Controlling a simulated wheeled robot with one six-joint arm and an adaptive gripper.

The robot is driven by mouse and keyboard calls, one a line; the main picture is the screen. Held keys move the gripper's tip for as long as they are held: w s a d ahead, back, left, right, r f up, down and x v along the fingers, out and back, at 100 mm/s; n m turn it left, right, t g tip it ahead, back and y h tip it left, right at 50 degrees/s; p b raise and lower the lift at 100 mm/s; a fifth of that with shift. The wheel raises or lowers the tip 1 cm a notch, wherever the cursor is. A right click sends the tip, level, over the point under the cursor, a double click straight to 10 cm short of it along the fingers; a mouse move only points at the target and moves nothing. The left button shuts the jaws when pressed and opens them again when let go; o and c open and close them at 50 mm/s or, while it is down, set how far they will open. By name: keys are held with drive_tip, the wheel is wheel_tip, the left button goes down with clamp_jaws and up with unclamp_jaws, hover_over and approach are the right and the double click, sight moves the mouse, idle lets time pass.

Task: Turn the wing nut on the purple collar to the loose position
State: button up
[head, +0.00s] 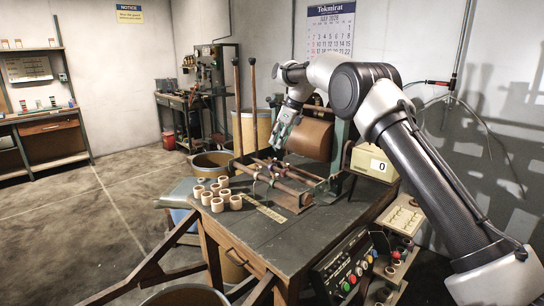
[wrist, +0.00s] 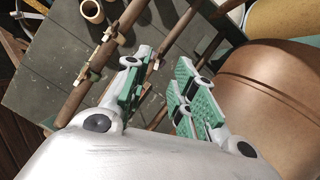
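My gripper (head: 284,128) hangs above the winding fixture in the head view, pointing down. In the wrist view my gripper (wrist: 164,58) has its two green-padded fingers apart, with nothing seen held between them. Brown rods (wrist: 88,76) run diagonally below and to the left of the fingers. Small pale fittings (wrist: 108,35) sit on the rods. The rods also show in the head view (head: 286,172), below my gripper. I cannot make out which fitting is the purple collar, nor how its wing nut is turned. My fingers hide part of a rod.
A wide brown roll (wrist: 275,80) lies close to the right finger; it also shows in the head view (head: 310,135). Several tape cores (head: 216,192) stand at the table's left. A box marked 0 (head: 373,164) stands at the right. The table's front (head: 285,238) is clear.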

sight(272, 160)
drive_tip(key=x, duration=0.7)
drive_tip(key=shift+a+f, duration=0.15)
drive_tip(key=shift+f, duration=0.2)
clamp_jaws()
